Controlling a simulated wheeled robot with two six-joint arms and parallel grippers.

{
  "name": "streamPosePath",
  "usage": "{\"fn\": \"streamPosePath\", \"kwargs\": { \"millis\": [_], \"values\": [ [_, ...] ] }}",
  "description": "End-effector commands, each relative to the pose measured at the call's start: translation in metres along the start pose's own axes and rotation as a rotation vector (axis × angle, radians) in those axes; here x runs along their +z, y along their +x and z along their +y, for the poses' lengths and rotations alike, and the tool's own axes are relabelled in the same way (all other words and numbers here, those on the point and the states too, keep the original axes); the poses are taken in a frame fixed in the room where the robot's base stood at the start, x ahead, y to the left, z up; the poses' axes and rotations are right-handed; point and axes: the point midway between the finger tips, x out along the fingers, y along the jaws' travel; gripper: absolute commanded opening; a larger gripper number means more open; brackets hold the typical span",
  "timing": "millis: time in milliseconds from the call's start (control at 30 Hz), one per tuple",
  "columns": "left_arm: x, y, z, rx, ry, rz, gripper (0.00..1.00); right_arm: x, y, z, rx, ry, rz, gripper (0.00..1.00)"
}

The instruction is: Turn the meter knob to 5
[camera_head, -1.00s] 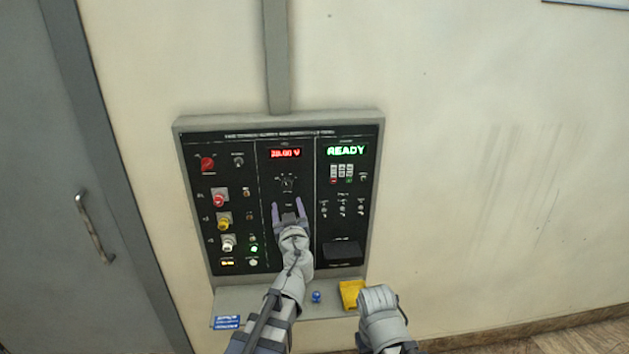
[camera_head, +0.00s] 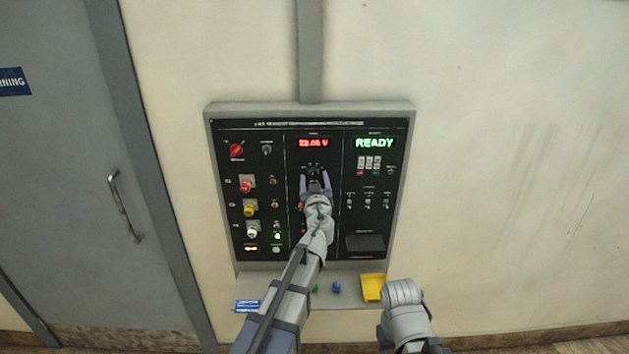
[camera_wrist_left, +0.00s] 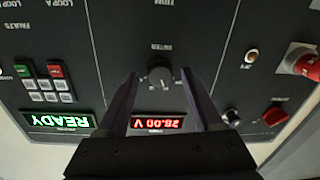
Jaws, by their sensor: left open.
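The meter knob (camera_wrist_left: 159,76) is a small round black knob on the black panel, with a dial scale around it. It shows upside down in the left wrist view, and also in the head view (camera_head: 314,168). My left gripper (camera_head: 315,180) is open, its two dark purple fingers on either side of the knob. In the left wrist view my left gripper (camera_wrist_left: 158,75) has the knob between its fingertips, with gaps on both sides. I cannot tell how deep the fingers reach. My right gripper (camera_head: 402,296) is low at the right; its fingers are hidden.
A red display (camera_head: 313,142) reading about 28.00 V is above the knob. A green READY display (camera_head: 375,142) is at right. Red (camera_head: 246,186), yellow (camera_head: 249,207) and white connectors line the left. A shelf (camera_head: 275,278) below holds a yellow object (camera_head: 373,288) and a blue one (camera_head: 336,287).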

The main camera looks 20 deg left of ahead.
Motion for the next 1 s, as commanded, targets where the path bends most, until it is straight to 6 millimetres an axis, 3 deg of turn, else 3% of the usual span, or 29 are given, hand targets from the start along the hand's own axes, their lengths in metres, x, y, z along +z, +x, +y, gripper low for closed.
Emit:
{"fn": "streamPosePath", "kwargs": {
  "millis": [200, 800, 1000],
  "values": [
    [0.0000, 0.0001, -0.0003, 0.000, 0.000, 0.000, 0.68, 0.0000, 0.0000, 0.0000, 0.000, 0.000, 0.000, 0.45],
    [0.0000, -0.0001, -0.0002, 0.000, 0.000, 0.000, 0.00, 0.0000, 0.0000, 0.0000, 0.000, 0.000, 0.000, 0.45],
    [0.0000, -0.0002, -0.0003, -0.001, 0.000, 0.000, 0.00, 0.0000, 0.0000, 0.0000, 0.000, 0.000, 0.000, 0.45]
  ]
}}
